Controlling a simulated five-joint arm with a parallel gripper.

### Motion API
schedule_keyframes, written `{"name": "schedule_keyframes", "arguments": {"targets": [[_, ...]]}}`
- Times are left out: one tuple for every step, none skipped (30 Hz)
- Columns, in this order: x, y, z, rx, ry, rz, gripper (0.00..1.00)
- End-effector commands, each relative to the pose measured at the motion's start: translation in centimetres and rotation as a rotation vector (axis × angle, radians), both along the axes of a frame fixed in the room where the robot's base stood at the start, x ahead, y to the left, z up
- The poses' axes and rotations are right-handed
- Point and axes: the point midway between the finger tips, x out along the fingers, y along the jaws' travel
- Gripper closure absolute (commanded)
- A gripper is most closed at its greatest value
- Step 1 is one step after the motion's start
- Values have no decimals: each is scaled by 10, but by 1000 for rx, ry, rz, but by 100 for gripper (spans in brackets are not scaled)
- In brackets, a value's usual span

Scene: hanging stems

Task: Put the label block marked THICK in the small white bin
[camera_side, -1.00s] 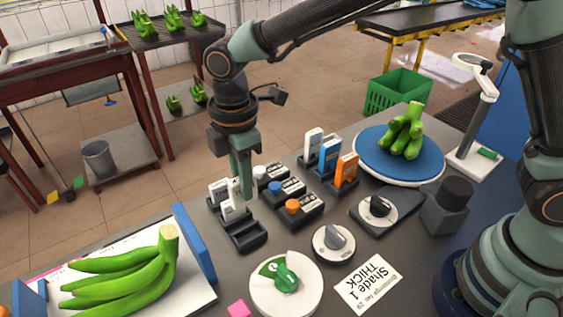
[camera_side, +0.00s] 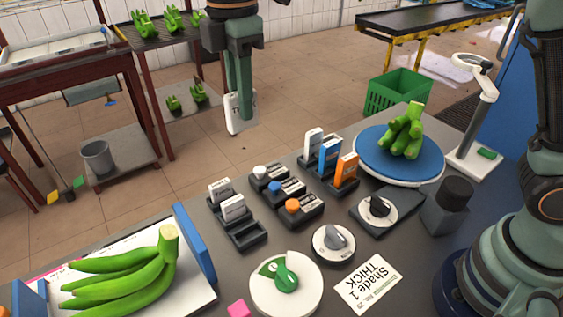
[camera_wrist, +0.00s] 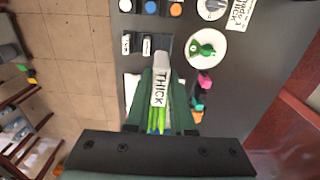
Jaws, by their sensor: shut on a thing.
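The white label block marked THICK (camera_wrist: 159,88) is between the jaws of my gripper (camera_wrist: 161,80), its lettering readable in the wrist view. In the side view the block (camera_side: 234,114) hangs upright at the fingertips of my gripper (camera_side: 243,112), partly covered by a finger. The jaws are shut on it, well above and apart from the grey work table. Two other white label blocks stand in a dark rack (camera_side: 249,235), one behind the other, with an empty slot at the front. I cannot pick out a small white bin in either view.
Beside the rack are knobbed blocks (camera_side: 292,207) and tall white, blue and orange blocks (camera_side: 346,171). A banana bunch (camera_side: 125,275) lies on a white tray at the left; another stands on a blue turntable (camera_side: 372,158).

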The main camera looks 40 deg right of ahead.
Motion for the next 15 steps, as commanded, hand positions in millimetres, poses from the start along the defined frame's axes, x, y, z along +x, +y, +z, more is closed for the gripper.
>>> {"name": "schedule_keyframes", "arguments": {"targets": [[10,-11,0,1,-1,-7,100],[15,-17,0,1,-1,-6,100],[22,-26,0,1,-1,-7,100],[28,-34,0,1,-1,-9,100],[34,-41,0,1,-1,-8,100],[42,-54,1,1,-1,-9,100],[48,-64,0,0,0,-10,100],[55,-75,1,0,0,-11,100],[63,-90,1,0,-1,-12,100],[69,-102,1,1,-1,-12,100],[75,-114,1,1,-1,-12,100],[82,-131,1,1,-1,-12,100],[87,-144,1,0,0,-12,100],[92,-156,1,1,-1,-11,100],[97,-174,1,1,0,-12,100]]}}
